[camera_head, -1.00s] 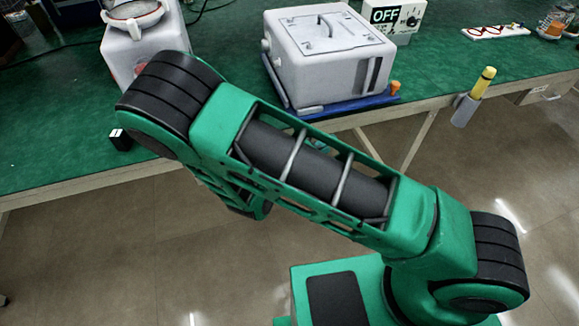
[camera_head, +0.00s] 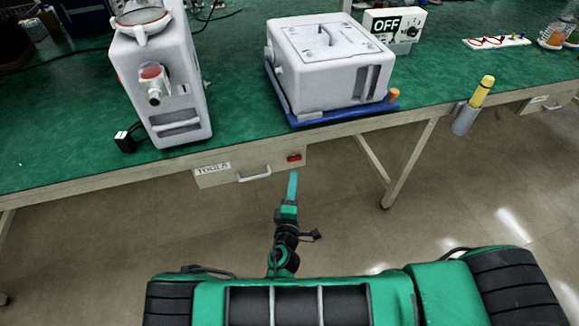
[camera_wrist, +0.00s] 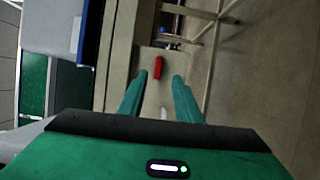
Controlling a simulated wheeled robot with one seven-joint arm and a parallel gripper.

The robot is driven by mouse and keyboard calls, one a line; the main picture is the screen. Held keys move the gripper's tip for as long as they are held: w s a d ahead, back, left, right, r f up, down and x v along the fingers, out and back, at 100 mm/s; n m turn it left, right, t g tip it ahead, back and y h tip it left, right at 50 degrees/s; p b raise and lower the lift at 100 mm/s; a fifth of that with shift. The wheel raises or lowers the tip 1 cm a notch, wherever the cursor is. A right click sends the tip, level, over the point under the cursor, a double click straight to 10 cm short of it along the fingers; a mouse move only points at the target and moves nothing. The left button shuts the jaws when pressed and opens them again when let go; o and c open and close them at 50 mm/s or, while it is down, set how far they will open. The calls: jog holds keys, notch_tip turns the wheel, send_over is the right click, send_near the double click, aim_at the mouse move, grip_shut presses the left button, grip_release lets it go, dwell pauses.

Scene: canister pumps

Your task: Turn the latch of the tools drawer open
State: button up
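The tools drawer (camera_head: 222,181) is closed under the table's front edge, with a "TOOLS" label and a pale handle (camera_head: 254,176). Its red latch (camera_head: 294,158) is at the right end of the drawer front and lies roughly level in the head view. My gripper (camera_head: 293,178) is just below and in front of the latch. In the wrist view the latch (camera_wrist: 158,67) shows beyond the gap between my two teal fingers (camera_wrist: 158,82). The fingers are apart with nothing between them, and they look short of the latch. The handle (camera_wrist: 163,114) is partly hidden low in the wrist view.
A white canister pump (camera_head: 330,58) sits on a blue tray (camera_head: 345,114) above the drawer. A white dispenser (camera_head: 165,90) stands left, near the table edge. A grey holder with a yellow-topped tool (camera_head: 464,118) hangs off the edge at right. The floor before the drawer is clear.

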aim_at(295, 160)
jog(key=w, duration=0.8)
jog(key=shift+d+r, duration=0.1)
jog(key=shift+d, duration=0.05)
